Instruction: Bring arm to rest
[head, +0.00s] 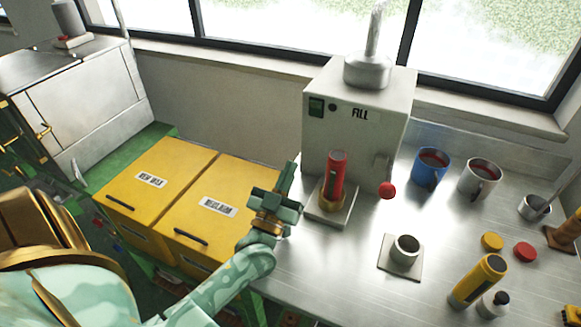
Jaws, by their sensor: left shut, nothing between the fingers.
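My left gripper (287,183) is shut and empty. It points up and away beside the left side of the grey machine marked FILL (353,150), over the table's left edge. My left arm comes in from the bottom left. A red cylinder (337,170) stands upright in a brass-coloured holder (333,196) on the machine's front plate, a little right of the gripper and apart from it. My right gripper does not show.
Two yellow boxes (158,178) stand left of the metal table (335,262). The table's front middle is clear.

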